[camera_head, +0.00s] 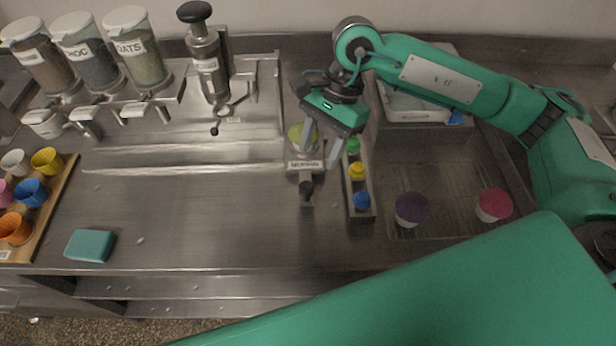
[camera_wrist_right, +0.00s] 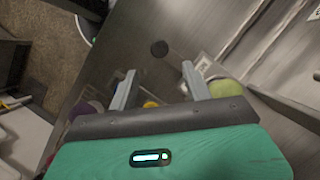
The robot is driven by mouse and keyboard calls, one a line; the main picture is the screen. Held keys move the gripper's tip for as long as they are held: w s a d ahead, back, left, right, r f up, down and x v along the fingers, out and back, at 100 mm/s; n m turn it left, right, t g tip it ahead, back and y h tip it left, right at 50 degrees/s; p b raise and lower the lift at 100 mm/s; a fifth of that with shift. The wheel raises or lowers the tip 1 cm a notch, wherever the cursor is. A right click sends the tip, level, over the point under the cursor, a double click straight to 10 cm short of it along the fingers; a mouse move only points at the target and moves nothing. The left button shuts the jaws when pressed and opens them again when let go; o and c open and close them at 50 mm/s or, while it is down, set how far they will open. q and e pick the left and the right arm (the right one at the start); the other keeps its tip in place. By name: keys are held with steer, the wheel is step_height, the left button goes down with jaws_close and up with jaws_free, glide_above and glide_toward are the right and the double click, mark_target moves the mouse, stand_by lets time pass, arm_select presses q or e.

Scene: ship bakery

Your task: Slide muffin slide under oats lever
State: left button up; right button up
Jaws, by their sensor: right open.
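The muffin slide (camera_head: 305,166) is a small metal carriage with a label and a black knob (camera_head: 306,188) at its front, right of the middle of the steel counter. A round light-green item (camera_head: 297,133) sits on it, partly hidden by my right gripper, and shows beside a finger in the wrist view (camera_wrist_right: 226,88). The oats lever (camera_head: 138,111) is below the OATS dispenser (camera_head: 142,60) at the back left, well away from the slide. My right gripper (camera_head: 321,160) is open above the slide's right side, fingers pointing down; nothing shows held between them. My left gripper is out of view.
Next to the slide, a narrow rack (camera_head: 361,207) holds green, yellow and blue capped items. Purple (camera_head: 411,209) and pink (camera_head: 493,205) cups stand right of it. A press (camera_head: 209,65) stands behind. Colored cups and a teal block (camera_head: 90,246) are left. Mid-left counter is clear.

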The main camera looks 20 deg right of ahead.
mark_target(307, 185)
steer(key=p+x, duration=0.1)
steer(key=x, duration=0.7)
steer(key=shift+s+a+f+p, duration=0.1)
steer(key=shift+a+f+p, duration=0.1)
steer(key=shift+f+p, duration=0.2)
jaws_close()
